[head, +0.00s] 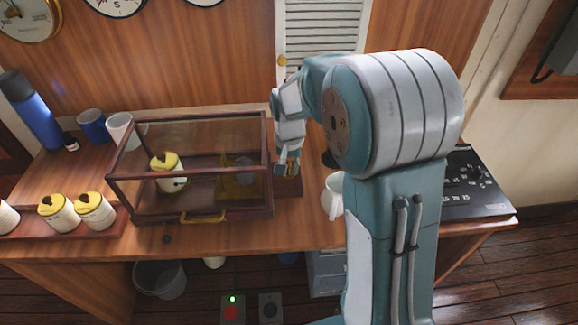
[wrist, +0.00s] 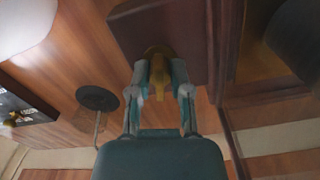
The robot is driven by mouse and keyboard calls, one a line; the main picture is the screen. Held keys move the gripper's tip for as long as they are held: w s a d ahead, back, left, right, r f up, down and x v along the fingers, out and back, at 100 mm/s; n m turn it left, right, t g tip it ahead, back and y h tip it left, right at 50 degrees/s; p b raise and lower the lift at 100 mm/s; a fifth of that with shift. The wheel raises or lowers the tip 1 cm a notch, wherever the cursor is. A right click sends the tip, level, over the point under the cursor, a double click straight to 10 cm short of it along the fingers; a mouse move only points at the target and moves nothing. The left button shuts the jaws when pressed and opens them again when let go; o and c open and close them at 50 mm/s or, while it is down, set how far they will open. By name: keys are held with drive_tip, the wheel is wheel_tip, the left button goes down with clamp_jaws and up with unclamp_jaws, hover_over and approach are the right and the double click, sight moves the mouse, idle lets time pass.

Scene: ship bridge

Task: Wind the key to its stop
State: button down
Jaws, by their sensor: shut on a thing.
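My gripper (head: 287,167) reaches down at the right end of a wood-framed glass case (head: 200,213). In the wrist view my gripper (wrist: 159,88) has both fingers closed around a brass-yellow key (wrist: 158,58). The key stands out from a dark wooden block (wrist: 165,22), and the fingers cover much of it. In the head view the block (head: 289,188) shows beside the case, just below the fingers. How far the key is turned cannot be told.
Inside the case stand a white canister with a yellow top (head: 168,180) and a brass piece. A white jug (head: 333,197) stands right of the block, near my arm. Similar canisters (head: 95,210) sit in a tray at left. A black panel (head: 472,190) lies at right.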

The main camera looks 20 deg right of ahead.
drive_tip(key=shift+m, duration=0.3)
drive_tip(key=c, duration=0.6)
unclamp_jaws()
drive_tip(key=shift+o, duration=0.2)
drive_tip(key=shift+a, duration=0.1)
wheel_tip(320, 180, up, 12)
drive_tip(key=shift+w+f, duration=0.1)
